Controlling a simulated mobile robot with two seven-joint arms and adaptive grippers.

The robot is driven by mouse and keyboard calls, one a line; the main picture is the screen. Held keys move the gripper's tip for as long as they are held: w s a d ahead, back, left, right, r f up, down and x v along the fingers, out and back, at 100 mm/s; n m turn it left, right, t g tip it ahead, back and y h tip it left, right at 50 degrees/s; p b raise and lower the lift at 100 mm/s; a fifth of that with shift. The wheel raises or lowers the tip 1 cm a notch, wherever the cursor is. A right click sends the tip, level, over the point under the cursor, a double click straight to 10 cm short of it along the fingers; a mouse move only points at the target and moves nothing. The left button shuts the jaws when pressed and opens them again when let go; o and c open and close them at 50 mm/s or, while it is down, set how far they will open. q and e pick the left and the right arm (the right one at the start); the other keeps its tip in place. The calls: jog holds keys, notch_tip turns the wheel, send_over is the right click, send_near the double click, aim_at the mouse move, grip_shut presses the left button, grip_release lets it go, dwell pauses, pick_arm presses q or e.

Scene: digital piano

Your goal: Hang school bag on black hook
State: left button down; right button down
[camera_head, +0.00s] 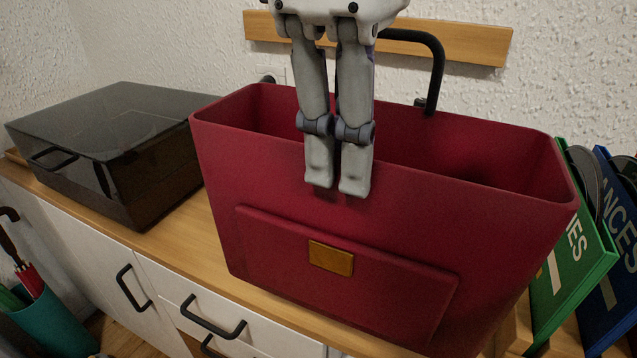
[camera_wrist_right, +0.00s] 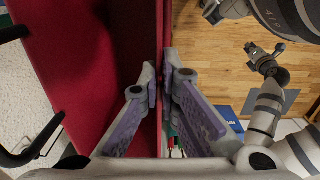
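The dark red school bag (camera_head: 250,195) stands upright and open on the cabinet top, with a tan patch on its front. Its black handle (camera_head: 436,70) arches above the back rim, partly hidden by my right gripper. My right gripper (camera_head: 338,188) comes down from above over the front rim. In the right wrist view its fingers (camera_wrist_right: 160,82) close on either side of the bag's front wall (camera_wrist_right: 160,30). My left gripper (camera_wrist_right: 264,50) shows small in that view, apart from the bag, its fingers spread. I cannot make out the black hook.
A wooden rail (camera_head: 480,42) runs along the white wall behind the bag. A dark box (camera_head: 110,130) stands left of it. Green (camera_head: 575,262) and blue (camera_head: 612,300) binders stand close on the right. White drawers with black handles (camera_head: 212,318) are below.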

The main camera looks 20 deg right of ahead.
jog(key=w+d+f, duration=0.4)
jog(key=w+f, duration=0.3)
jog(key=f, duration=0.3)
jog(key=shift+d+f, duration=0.15)
jog(key=shift+f, duration=0.15)
jog(key=c, duration=1.8)
grip_release()
notch_tip(320, 180, up, 12)
